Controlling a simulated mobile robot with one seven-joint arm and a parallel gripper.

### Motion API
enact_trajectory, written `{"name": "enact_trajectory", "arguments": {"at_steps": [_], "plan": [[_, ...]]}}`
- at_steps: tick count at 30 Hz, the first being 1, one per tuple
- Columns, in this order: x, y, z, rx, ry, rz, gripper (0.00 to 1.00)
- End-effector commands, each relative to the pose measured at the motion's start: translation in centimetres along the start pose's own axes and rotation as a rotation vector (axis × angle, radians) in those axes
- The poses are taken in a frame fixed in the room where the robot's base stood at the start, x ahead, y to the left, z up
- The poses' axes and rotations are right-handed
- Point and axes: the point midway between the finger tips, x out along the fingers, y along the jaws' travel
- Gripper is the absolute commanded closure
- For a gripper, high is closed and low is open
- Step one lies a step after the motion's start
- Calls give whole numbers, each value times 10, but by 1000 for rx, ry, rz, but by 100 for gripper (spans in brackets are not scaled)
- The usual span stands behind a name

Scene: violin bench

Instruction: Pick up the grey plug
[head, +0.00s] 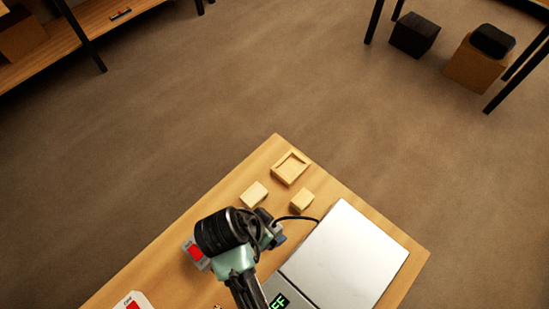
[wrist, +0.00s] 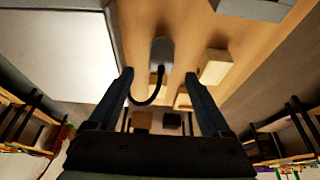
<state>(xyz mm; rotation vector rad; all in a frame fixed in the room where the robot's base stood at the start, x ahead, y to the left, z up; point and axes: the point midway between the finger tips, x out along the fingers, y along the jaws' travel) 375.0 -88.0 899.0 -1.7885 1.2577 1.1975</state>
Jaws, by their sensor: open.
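The grey plug (wrist: 161,54) is on the wooden bench in the wrist view, with a black cable curving from it. My gripper (wrist: 159,74) is open, with one dark finger to each side of the plug's near end in the picture. I cannot tell whether the plug lies between the fingers or beyond their tips. Nothing is held. In the head view my gripper (head: 277,238) is over the bench beside the scale, largely covered by my arm. The black cable (head: 297,217) runs from the scale's edge toward it; I cannot make out the plug there.
The silver scale (head: 350,248) with a green display stands right of my gripper. A wooden tray (head: 291,164) and two wooden blocks, one left (head: 254,194) and one right (head: 302,199), lie near the bench corner. A red-marked card (head: 195,252) lies left of my arm.

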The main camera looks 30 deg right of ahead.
Motion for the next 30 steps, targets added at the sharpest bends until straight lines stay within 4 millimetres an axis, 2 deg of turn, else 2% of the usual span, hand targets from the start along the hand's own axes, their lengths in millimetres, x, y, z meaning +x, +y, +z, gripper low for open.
{"name": "enact_trajectory", "arguments": {"at_steps": [7,15,25,30], "plan": [[18,0,0,0,-1,0,18],[54,0,1,0,0,-1,18],[61,0,1,0,0,-4,18],[61,0,1,0,0,-4,48]]}}
